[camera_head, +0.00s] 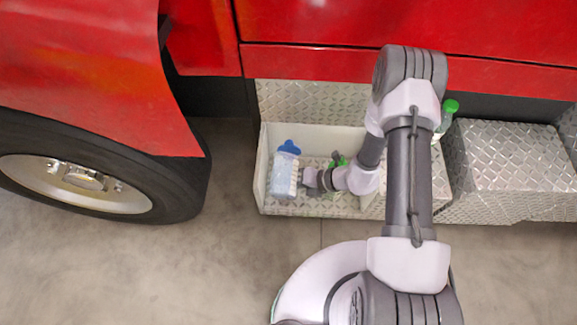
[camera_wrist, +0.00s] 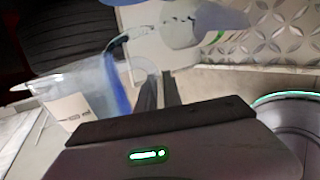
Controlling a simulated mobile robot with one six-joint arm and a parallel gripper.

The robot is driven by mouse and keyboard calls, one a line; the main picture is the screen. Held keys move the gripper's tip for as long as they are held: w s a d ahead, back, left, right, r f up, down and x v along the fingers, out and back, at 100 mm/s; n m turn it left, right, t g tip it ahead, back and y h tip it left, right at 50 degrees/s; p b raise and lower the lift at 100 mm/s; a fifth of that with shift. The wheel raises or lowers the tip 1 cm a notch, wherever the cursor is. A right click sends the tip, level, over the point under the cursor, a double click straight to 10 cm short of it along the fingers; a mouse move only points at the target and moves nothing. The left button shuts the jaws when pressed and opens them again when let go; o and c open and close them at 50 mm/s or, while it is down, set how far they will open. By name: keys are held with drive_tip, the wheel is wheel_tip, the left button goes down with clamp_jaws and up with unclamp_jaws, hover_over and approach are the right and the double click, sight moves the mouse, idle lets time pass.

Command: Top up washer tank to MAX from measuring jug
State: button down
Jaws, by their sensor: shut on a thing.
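My gripper (camera_head: 305,180) reaches left into the metal step box and meets a pale blue, see-through container. In the wrist view my fingers (camera_wrist: 160,92) are close together beside a clear measuring jug (camera_wrist: 75,85) with a white label. They appear shut on its handle side, but the grip itself is blurred. The jug looks tilted in that view. A blue cap-like shape (camera_head: 288,147) stands at the back of the pale container in the head view. Liquid level and MAX mark cannot be read.
The open box (camera_head: 262,170) has low walls and a tread-plate back. A green item (camera_head: 338,160) stands behind my wrist. A green-capped bottle (camera_head: 449,108) is right of my arm. The truck wheel (camera_head: 95,180) is left; a tread-plate step (camera_head: 515,160) is right.

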drive_tip(key=shift+w+d+r+n+t+b, duration=0.15)
drive_tip(key=shift+w+n+t+b, duration=0.3)
drive_tip(key=shift+t+b, duration=0.5)
drive_tip(key=shift+w+d+r+n+t+b, duration=0.1)
drive_tip(key=shift+w+r+n+t+b, duration=0.3)
drive_tip(key=shift+b, duration=0.8)
drive_tip(key=shift+w+d+r+n+t+b, duration=0.1)
drive_tip(key=shift+w+n+t+b, duration=0.45)
drive_tip(key=shift+t+b, duration=0.45)
drive_tip(key=shift+s, duration=0.1)
